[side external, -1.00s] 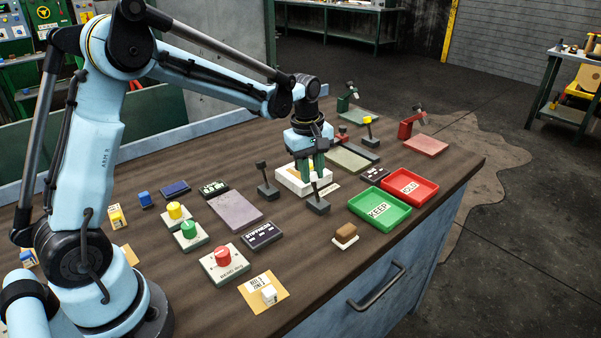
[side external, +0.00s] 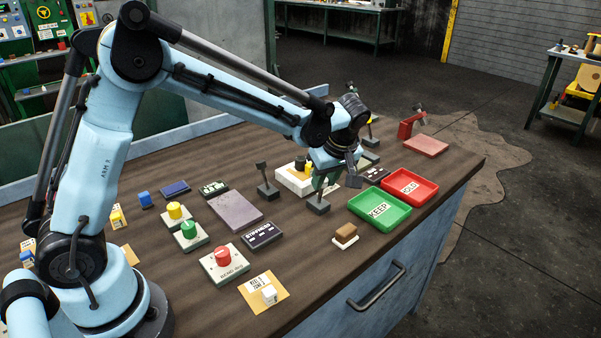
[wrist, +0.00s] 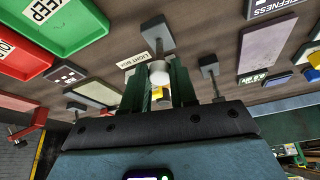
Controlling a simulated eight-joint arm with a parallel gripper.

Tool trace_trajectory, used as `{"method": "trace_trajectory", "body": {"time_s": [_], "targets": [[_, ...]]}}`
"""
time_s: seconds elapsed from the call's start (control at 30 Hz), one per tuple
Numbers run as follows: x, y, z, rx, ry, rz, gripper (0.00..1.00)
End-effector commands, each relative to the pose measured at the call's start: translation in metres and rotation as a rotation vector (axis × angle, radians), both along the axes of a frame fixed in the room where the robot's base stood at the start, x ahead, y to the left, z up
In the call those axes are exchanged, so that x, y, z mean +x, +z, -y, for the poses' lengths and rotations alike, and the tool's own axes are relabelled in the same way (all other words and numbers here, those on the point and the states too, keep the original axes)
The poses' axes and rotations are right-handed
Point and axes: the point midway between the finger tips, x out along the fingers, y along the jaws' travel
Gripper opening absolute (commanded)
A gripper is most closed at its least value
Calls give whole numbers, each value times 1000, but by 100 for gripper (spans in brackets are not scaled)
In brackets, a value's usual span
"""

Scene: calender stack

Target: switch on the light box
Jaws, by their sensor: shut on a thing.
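A toggle lever on a dark base (side external: 318,206) stands in front of the white box, close to my gripper. In the wrist view its pale knob (wrist: 159,73) sits between the two green fingers, with its grey base (wrist: 158,34) beyond. My gripper (side external: 322,183), also in the wrist view (wrist: 160,80), is tilted and shut on this lever. A "LIGHT BOX" label (wrist: 134,60) lies beside the lever's base. A pale panel in a dark frame (wrist: 96,93) shows to the left in the wrist view; I cannot tell whether it is lit. My wrist largely covers that area in the side view.
A second lever (side external: 266,188) stands to the left. A white box (side external: 290,183) with dark and yellow parts is behind my gripper. The green KEEP tray (side external: 378,226) and red tray (side external: 424,196) lie to the right.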

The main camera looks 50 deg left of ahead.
Motion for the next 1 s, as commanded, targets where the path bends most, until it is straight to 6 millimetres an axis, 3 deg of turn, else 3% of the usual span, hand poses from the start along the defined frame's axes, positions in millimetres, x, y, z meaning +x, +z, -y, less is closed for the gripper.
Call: {"method": "trace_trajectory", "body": {"time_s": [0.03,0.3,0.93,0.97,1.0], "targets": [[0,-3,10,-19,-9,1,0],[1,-7,21,-21,-10,4,0],[2,-10,25,-21,-12,5,0],[2,-10,25,-21,-12,5,30],[2,-10,25,-21,-12,6,36]]}}
